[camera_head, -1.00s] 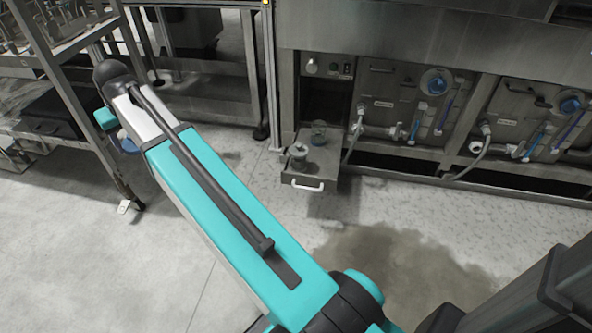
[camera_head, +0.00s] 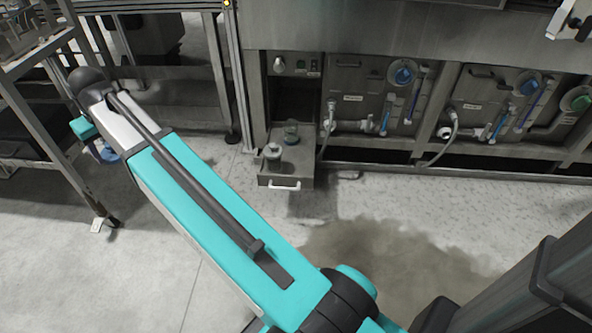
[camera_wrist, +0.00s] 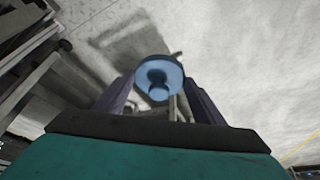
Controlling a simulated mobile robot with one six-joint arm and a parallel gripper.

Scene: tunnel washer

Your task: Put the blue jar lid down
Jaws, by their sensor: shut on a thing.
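The blue jar lid (camera_wrist: 158,74) is a round blue disc with a knob at its middle. In the wrist view it sits between the two fingers of my gripper (camera_wrist: 160,90), which is shut on it. The lid is held up in the air with the pale floor behind it. In the head view my arm hides most of the gripper, and only a bluish bit shows below the arm's far end at the left.
A pulled-out drawer (camera_head: 285,182) with a white handle holds a grey lidded jar (camera_head: 272,156) and a glass jar (camera_head: 291,132). The washer's panels (camera_head: 370,100) with valves and hoses stand at the right. A metal rack (camera_head: 40,120) stands close at the left. The middle floor is clear.

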